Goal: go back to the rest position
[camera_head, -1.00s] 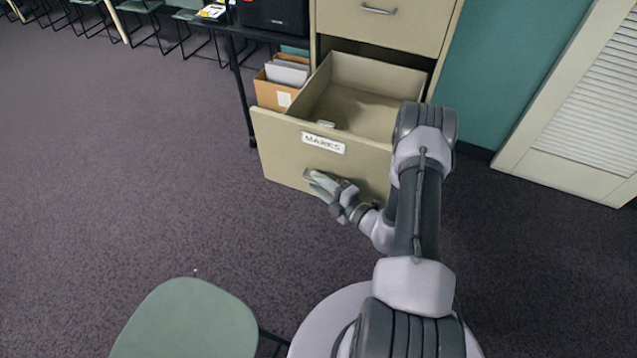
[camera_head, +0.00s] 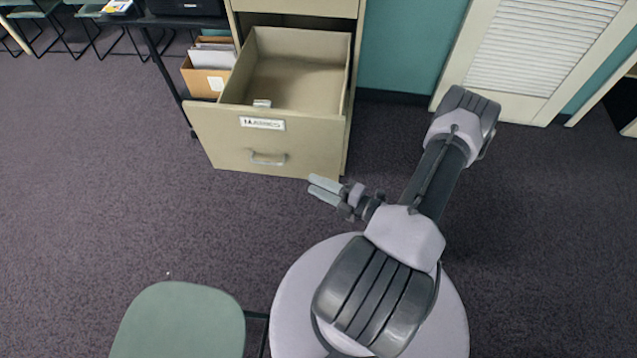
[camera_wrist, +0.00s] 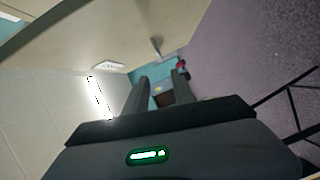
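My gripper (camera_head: 325,190) is clear of the drawer front, low and to the right of its handle (camera_head: 267,159). Its two fingers stand a little apart with nothing between them; the gap also shows in the wrist view (camera_wrist: 158,92). The cabinet drawer (camera_head: 225,142), beige with a white label, is pulled far out. A small pale object (camera_head: 262,103) lies inside it near the front.
A green chair (camera_head: 182,322) stands at the lower left, close to my base. A cardboard box with papers (camera_head: 207,80) sits left of the drawer. A louvred door (camera_head: 530,55) is at the back right. Carpet is open on both sides.

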